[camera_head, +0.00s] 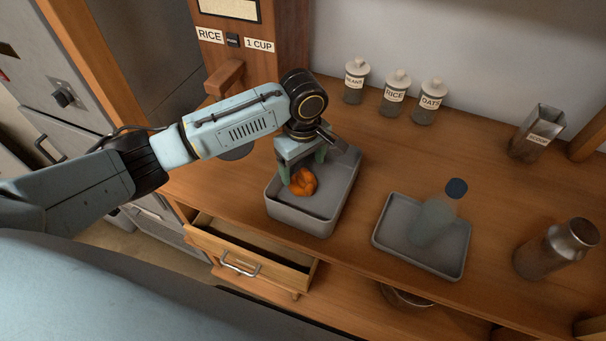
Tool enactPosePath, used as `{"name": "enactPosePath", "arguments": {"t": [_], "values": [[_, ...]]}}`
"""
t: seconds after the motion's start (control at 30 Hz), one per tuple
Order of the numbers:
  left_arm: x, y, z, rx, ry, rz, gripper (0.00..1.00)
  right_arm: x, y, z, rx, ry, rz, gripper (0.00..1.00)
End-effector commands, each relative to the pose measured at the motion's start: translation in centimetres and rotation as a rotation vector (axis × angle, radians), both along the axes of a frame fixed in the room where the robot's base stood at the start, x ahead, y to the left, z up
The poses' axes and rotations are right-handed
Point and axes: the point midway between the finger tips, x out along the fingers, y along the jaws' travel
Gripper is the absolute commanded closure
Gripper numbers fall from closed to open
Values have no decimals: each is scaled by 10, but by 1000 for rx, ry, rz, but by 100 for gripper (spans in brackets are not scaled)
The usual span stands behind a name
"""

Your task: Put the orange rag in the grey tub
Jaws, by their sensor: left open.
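The orange rag (303,182), a small crumpled bundle, is inside the grey tub (303,220), towards its left side. The tub is a deep rectangular container on the wooden counter. My left gripper (303,172) points down into the tub, its fingers at the rag, with the jaws open. I cannot tell whether a finger touches the rag. The gripper hides part of the tub's back left. My right gripper is not in view.
A shallow grey tray (455,266) with a clear, dark-capped bottle (436,217) stands right of the tub. A metal can (556,249) is further right. Labelled jars (394,95) and a metal scoop holder (537,134) stand behind. An open drawer (247,262) is below the counter's front.

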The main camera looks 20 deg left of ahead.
Motion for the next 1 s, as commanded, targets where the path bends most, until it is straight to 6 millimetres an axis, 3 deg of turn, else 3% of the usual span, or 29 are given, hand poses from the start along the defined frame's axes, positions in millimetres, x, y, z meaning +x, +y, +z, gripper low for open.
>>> {"name": "enactPosePath", "arguments": {"t": [0.1,0.33,1.0], "values": [[1,0,26,-2,-2,-1,22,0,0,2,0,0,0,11],[0,0,55,-1,-1,0,22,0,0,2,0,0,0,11],[0,0,59,0,2,0,22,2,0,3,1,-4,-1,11]]}}
